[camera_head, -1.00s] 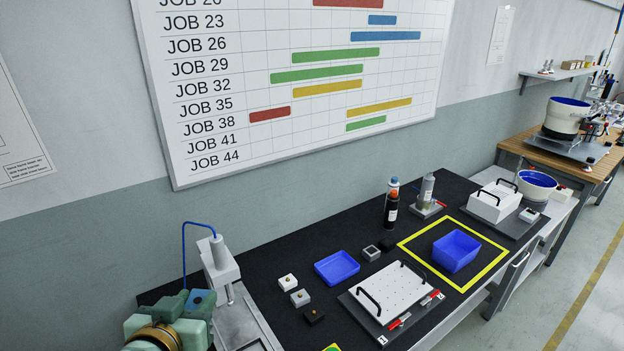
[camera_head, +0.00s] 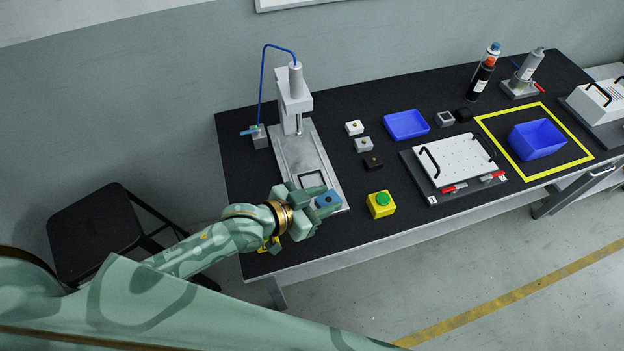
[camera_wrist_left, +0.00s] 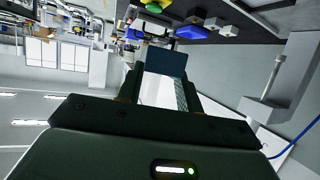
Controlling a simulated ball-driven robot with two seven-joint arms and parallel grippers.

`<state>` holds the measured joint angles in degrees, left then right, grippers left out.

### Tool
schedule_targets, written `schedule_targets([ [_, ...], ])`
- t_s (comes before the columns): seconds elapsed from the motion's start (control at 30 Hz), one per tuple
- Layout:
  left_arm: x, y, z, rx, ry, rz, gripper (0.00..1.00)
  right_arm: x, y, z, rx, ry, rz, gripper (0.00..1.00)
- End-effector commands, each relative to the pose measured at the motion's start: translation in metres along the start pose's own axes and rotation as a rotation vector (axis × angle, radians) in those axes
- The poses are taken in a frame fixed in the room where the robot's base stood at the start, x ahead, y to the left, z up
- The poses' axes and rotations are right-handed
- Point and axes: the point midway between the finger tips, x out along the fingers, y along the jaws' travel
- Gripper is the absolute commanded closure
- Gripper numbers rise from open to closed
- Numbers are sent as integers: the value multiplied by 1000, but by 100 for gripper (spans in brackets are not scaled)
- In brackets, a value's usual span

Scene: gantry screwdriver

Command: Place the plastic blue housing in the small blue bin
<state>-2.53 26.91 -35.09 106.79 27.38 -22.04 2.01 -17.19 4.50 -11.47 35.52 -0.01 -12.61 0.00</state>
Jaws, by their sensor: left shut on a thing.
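The blue housing (camera_head: 327,200) is a small blue block with a dark round spot on top. My left gripper (camera_head: 316,202) is shut on it, over the front end of the press base near the table's front edge. In the left wrist view the housing (camera_wrist_left: 166,61) shows dark blue between the fingertips. There are two blue containers: a shallow blue tray (camera_head: 406,125) at the middle of the table, and a deeper blue bin (camera_head: 537,140) inside a yellow outlined square at the right. Both look empty. My right gripper is not in view.
A press (camera_head: 294,100) on a metal base stands left of the tray. A black stool (camera_head: 95,222) stands at the left.

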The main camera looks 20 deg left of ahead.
Motion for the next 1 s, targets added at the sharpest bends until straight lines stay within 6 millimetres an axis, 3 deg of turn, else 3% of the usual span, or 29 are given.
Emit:
schedule_targets([
  [0.13,4,2,-15,15,7,31,92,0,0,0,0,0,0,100],
  [0.53,6,-4,-13,19,4,38,92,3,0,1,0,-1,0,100],
  [0.67,18,-30,-2,22,1,35,92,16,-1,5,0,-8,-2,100],
  [0.87,44,-88,21,22,0,34,92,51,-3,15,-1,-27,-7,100],
  [1.0,62,-111,48,17,-2,37,92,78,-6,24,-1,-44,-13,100],
])
